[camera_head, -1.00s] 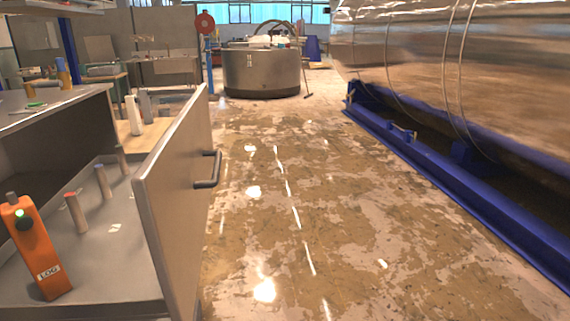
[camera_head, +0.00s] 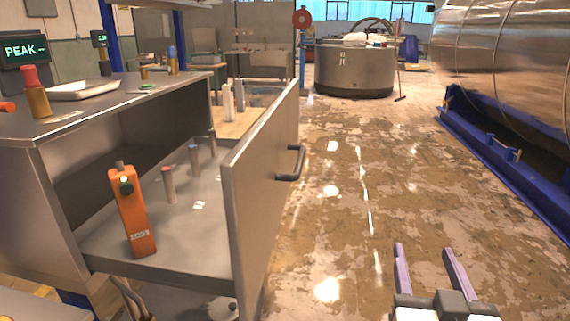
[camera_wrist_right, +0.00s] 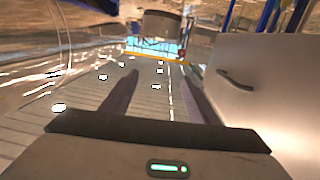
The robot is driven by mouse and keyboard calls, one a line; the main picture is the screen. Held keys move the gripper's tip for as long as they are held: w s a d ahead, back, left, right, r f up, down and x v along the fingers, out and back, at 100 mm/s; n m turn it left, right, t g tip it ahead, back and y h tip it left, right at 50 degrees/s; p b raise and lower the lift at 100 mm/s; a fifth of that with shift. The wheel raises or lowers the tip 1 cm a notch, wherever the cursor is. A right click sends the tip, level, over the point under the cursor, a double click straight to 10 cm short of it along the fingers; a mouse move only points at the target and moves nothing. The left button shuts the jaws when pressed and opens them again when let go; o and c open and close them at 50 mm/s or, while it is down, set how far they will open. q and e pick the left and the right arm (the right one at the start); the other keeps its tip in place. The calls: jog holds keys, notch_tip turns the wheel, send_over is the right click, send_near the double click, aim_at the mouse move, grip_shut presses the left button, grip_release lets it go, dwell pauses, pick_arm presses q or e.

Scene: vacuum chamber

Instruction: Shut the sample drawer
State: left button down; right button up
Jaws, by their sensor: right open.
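The sample drawer (camera_head: 200,240) stands pulled out of the grey cabinet at left in the head view. Its tall metal front (camera_head: 262,185) faces right and bears a dark bar handle (camera_head: 292,163). Inside the drawer stand an orange handheld device (camera_head: 132,212) and several small cylinders (camera_head: 168,184). My right gripper (camera_head: 430,262) is open and empty at the lower right, over the floor, apart from the drawer front. In the right wrist view its fingers (camera_wrist_right: 150,95) are spread, with the drawer front (camera_wrist_right: 265,95) and handle (camera_wrist_right: 236,80) to the right.
The cabinet top (camera_head: 100,100) holds a white tray (camera_head: 84,90), a red-capped bottle (camera_head: 36,92) and small displays. A large round metal tank (camera_head: 352,72) stands at the back. A blue rail (camera_head: 490,160) runs along the right. The floor between is clear.

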jog(key=shift+s+d+r+m+h, duration=0.1)
jog(key=shift+d+r+m+h, duration=0.05)
jog(key=shift+r, duration=0.35)
jog(key=shift+d+r+m+h, duration=0.15)
jog(key=shift+r, duration=0.35)
